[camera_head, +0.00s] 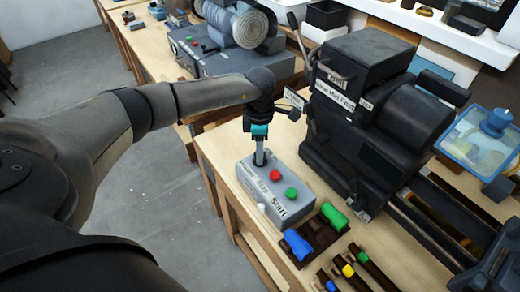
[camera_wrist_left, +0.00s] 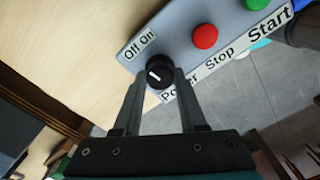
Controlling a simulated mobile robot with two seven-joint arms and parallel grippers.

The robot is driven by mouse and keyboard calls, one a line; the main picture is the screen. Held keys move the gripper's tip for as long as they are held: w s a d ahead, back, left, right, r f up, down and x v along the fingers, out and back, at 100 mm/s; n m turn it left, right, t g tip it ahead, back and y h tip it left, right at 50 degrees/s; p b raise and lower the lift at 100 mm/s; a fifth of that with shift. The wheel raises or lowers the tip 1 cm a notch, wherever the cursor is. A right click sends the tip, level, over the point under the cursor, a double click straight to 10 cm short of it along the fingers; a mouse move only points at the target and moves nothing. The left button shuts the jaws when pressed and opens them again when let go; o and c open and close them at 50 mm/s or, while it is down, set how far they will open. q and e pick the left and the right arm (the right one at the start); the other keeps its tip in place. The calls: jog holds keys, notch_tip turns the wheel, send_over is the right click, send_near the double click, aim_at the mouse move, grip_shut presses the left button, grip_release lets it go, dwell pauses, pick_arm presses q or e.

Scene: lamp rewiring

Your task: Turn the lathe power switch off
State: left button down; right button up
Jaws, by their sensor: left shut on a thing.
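The grey switch box (camera_head: 262,205) lies on the wooden bench in front of the black lathe (camera_head: 365,110). It has a red Stop button (camera_head: 275,176), a green Start button (camera_head: 291,194) and a power knob at its far left end. My left gripper (camera_head: 260,160) points down at that knob. In the left wrist view, the black power knob (camera_wrist_left: 158,74) with a short white mark sits between my two fingers, which are shut on it. The Off On label (camera_wrist_left: 140,46) is beside the knob; the white mark slants, its exact setting unclear. My right gripper is not in view.
Blue (camera_head: 298,245) and green (camera_head: 333,216) handled tools lie in a dark holder near the box. A second machine (camera_head: 215,55) stands on another bench at the back.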

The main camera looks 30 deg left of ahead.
pick_arm(q)
jog(key=n, duration=0.3)
jog(key=shift+n, duration=0.3)
jog(key=shift+n+p, duration=0.5)
jog(key=shift+n, duration=1.2)
jog(key=shift+c, duration=2.3)
grip_release()
notch_tip(320, 180, up, 15)
jog(key=shift+r, duration=0.1)
